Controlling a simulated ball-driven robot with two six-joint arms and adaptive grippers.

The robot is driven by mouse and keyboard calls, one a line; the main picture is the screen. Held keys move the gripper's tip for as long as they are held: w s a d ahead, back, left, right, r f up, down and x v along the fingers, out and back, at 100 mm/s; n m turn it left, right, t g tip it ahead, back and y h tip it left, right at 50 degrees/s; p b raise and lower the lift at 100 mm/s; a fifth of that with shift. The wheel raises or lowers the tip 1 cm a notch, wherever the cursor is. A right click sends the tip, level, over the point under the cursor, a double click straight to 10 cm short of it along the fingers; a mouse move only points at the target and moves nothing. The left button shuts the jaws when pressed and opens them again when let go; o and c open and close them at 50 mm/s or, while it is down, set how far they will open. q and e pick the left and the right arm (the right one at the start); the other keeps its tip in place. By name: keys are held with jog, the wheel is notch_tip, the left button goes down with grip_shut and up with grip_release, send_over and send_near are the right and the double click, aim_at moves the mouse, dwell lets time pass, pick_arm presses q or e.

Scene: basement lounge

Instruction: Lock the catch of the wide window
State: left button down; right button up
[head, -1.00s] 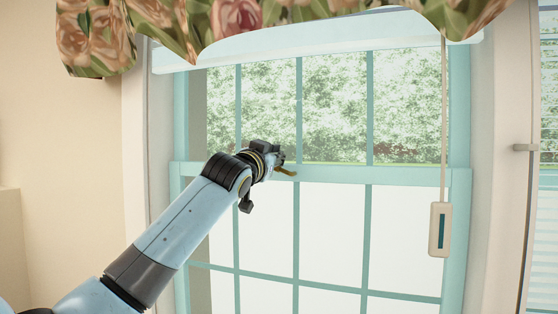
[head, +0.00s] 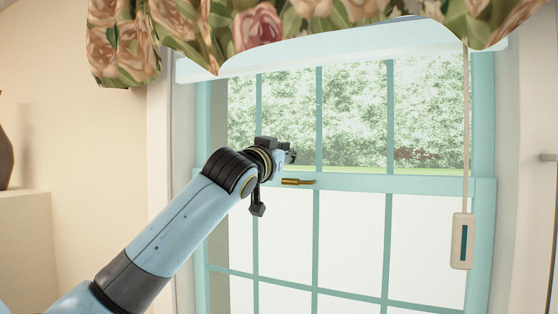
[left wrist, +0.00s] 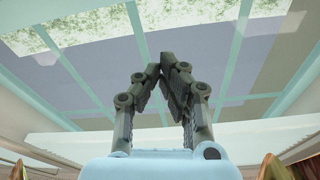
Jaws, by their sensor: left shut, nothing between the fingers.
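The wide window (head: 400,184) has a teal frame with upper and lower sashes that meet at a horizontal rail. A small brass catch (head: 299,182) sits on that rail, left of the middle, and lies lengthwise along it. My left gripper (head: 291,156) is just above and a little left of the catch, in front of the upper panes, and does not visibly hold it. In the left wrist view my left gripper (left wrist: 160,72) has its fingertips together with nothing between them, with the window panes behind. The catch cannot be made out there. My right gripper is not seen.
A floral valance (head: 300,22) hangs across the top of the window. A cord with a pale rectangular pull (head: 463,241) hangs at the right. A dark vase (head: 5,150) stands on a ledge at the far left.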

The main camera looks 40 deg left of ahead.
pick_arm(q)
jog(key=v, duration=0.4)
jog(key=shift+b, duration=0.35)
